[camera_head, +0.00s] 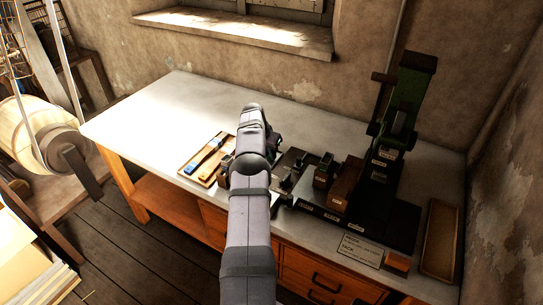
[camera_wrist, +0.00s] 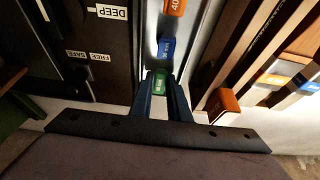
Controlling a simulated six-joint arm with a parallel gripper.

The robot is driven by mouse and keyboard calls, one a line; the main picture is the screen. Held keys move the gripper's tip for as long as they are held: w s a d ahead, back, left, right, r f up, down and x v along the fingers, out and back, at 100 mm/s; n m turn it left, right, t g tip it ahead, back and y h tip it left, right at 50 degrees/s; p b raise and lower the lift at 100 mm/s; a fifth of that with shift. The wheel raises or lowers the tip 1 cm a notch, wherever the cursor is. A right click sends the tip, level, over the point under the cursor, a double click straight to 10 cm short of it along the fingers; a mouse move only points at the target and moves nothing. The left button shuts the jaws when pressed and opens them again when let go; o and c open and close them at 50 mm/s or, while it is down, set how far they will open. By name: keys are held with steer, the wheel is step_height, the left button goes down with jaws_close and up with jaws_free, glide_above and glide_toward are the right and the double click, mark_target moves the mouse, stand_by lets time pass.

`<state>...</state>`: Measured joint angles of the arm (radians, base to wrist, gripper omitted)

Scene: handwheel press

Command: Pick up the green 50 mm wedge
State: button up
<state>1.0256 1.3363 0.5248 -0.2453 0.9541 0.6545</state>
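In the wrist view, the green wedge (camera_wrist: 159,84) shows between the tips of my gripper (camera_wrist: 162,92), with a pale label on its face. The two dark fingers stand apart, one on each side of it. I cannot tell whether they touch or press on it. The wedge is in line with a blue wedge (camera_wrist: 167,47) and an orange block (camera_wrist: 175,6) on a light grey strip. In the head view, my arm hides the gripper tips and the green wedge.
The dark press (camera_head: 393,130) stands at the back right of the grey-topped bench (camera_head: 170,100). A wooden tray (camera_head: 190,170) with a blue-handled item lies left of my arm. An empty brown tray (camera_head: 440,238) is at the right end. The bench's left part is clear.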

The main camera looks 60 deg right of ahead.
jaws_close()
step_height(320, 180, up, 10)
stand_by(0.5)
steer(key=s+a+r+p, duration=0.1)
steer(key=s+r+p, duration=0.1)
steer(key=s, duration=0.5)
steer(key=s+a+r+p, duration=0.1)
steer(key=s+r+p, duration=0.1)
steer(key=s+p, duration=0.2)
steer(key=s+a+r+p, duration=0.1)
steer(key=s+r+p, duration=0.1)
steer(key=s, duration=0.9)
steer(key=shift+s+a+r+p, duration=0.1)
steer(key=shift+a+p, duration=0.3)
steer(key=shift+p, duration=0.35)
steer(key=shift+s+a, duration=0.4)
steer(key=shift+f+b, duration=0.35)
steer(key=shift+f, duration=0.35)
steer(key=shift+f, duration=0.25)
